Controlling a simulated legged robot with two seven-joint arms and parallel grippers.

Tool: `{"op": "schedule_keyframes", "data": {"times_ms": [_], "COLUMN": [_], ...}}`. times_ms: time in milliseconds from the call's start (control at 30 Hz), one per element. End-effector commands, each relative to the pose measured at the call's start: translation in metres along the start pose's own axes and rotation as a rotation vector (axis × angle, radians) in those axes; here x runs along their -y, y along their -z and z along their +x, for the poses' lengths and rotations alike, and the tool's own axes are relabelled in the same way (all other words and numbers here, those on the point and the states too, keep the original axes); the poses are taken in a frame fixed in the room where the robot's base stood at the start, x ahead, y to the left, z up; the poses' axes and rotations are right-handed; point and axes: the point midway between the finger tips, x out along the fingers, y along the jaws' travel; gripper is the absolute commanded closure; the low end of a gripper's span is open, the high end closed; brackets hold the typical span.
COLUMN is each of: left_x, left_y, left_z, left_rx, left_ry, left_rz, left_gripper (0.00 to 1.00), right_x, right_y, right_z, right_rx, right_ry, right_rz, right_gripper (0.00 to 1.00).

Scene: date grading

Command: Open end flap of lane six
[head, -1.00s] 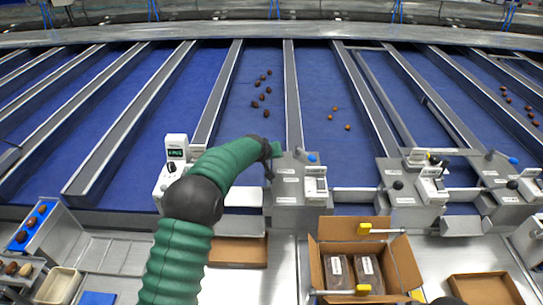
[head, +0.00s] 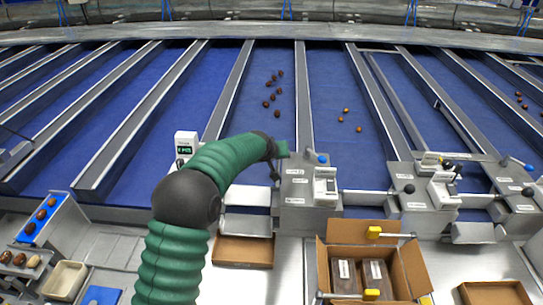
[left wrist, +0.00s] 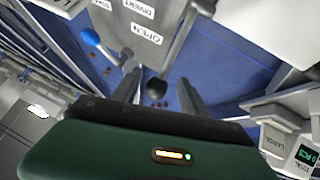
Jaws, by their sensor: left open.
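My left gripper (head: 277,170) is at the left side of a grey lane-end control box (head: 295,188), pointing down. In the left wrist view my left gripper (left wrist: 160,92) is open, with a finger on each side of a black ball knob (left wrist: 156,88). The knob appears between the fingers; I cannot tell whether they touch it. The box also shows in the left wrist view, with labels reading OPEN (left wrist: 145,33) and DIVERT. A pale end flap (head: 246,196) closes the lane left of the box. No lane number is readable. My right gripper is out of view.
Dark dates (head: 274,88) lie on the blue belt behind the flap. A blue-tipped lever (head: 320,157) stands on the box. A cardboard carton (head: 332,250) with packs is in front at right, and a flat brown tray (head: 243,251) is below the flap.

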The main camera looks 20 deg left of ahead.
Motion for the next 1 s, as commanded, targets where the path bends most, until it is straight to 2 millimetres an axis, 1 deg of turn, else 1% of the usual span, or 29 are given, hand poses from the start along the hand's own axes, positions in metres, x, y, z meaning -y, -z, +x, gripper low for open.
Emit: {"op": "schedule_keyframes", "data": {"times_ms": [33, 200, 300, 400, 500, 600, 967, 1000], "left_x": [0.001, 0.001, 0.002, 0.002, 0.002, 0.002, 0.001, 0.002], "left_y": [-0.001, -0.002, -0.002, -0.001, -0.002, -0.002, -0.002, -0.004], "left_z": [-0.014, -0.065, -0.09, -0.108, -0.117, -0.12, -0.121, -0.121], "left_rx": [-0.005, -0.003, -0.001, 0.001, 0.003, 0.005, 0.004, 0.008], "left_ry": [-0.001, -0.001, 0.0, 0.001, 0.001, 0.002, 0.001, 0.003], "left_rz": [0.0, 0.0, 0.0, -0.001, -0.001, -0.001, 0.0, 0.002], "left_gripper": [0.49, 0.49, 0.49, 0.49, 0.49, 0.49, 0.49, 0.49], "right_x": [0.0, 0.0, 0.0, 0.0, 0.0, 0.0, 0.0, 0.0], "right_y": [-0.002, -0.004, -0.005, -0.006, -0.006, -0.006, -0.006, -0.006], "right_z": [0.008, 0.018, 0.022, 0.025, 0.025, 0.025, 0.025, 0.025], "right_rx": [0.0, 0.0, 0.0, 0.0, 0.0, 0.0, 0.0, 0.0], "right_ry": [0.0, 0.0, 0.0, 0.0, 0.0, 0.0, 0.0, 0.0], "right_rz": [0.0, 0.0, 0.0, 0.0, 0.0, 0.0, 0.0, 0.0], "right_gripper": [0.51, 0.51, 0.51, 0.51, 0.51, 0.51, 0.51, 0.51]}}
